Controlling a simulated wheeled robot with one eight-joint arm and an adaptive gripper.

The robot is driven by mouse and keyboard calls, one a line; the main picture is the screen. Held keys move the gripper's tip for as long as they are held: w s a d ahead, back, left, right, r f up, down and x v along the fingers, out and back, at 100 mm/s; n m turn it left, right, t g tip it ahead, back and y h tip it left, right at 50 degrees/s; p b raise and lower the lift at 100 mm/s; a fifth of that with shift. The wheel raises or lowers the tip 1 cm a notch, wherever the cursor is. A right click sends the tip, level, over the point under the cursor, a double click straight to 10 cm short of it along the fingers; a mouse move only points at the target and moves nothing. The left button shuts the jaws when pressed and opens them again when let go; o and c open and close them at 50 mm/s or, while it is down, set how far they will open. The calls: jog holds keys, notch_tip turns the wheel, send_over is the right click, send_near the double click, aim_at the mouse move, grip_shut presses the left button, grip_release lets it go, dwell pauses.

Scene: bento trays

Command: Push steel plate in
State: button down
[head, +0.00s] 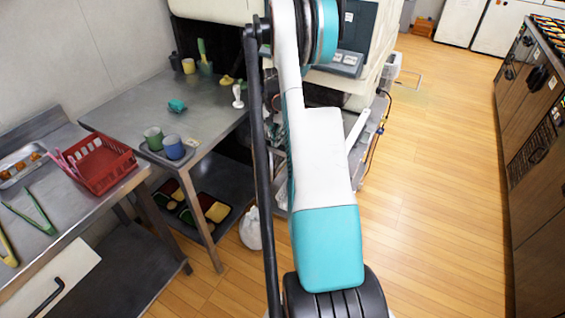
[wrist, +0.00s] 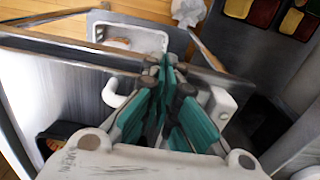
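A long grey metal edge, which looks like the steel plate (wrist: 60,47), runs across the upper half of the wrist view. A brushed grey metal surface lies below it on the left. My gripper (wrist: 165,68) has teal fingers that come together at the tips, right at this metal edge. I see nothing clearly held between them. Whether the fingertips touch the plate or are just in front of it, I cannot tell. In the head view my arm hides the gripper and most of the machine front, and I cannot make out the plate there.
A large white machine (head: 215,10) stands behind my arm. A steel table (head: 205,105) with cups is to its left, and a red basket (head: 95,163) is on the nearer counter. A white bag (head: 249,228) lies on the floor. Open wooden floor (head: 440,200) is at right.

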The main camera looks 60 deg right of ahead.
jog(key=shift+d+r, duration=0.15)
jog(key=shift+d, duration=0.25)
jog(key=a, duration=0.7)
jog(key=shift+s+b, duration=0.25)
jog(key=shift+b, duration=0.1)
notch_tip(320, 180, up, 7)
jog(key=p, duration=0.4)
dwell(0.5)
dwell(0.4)
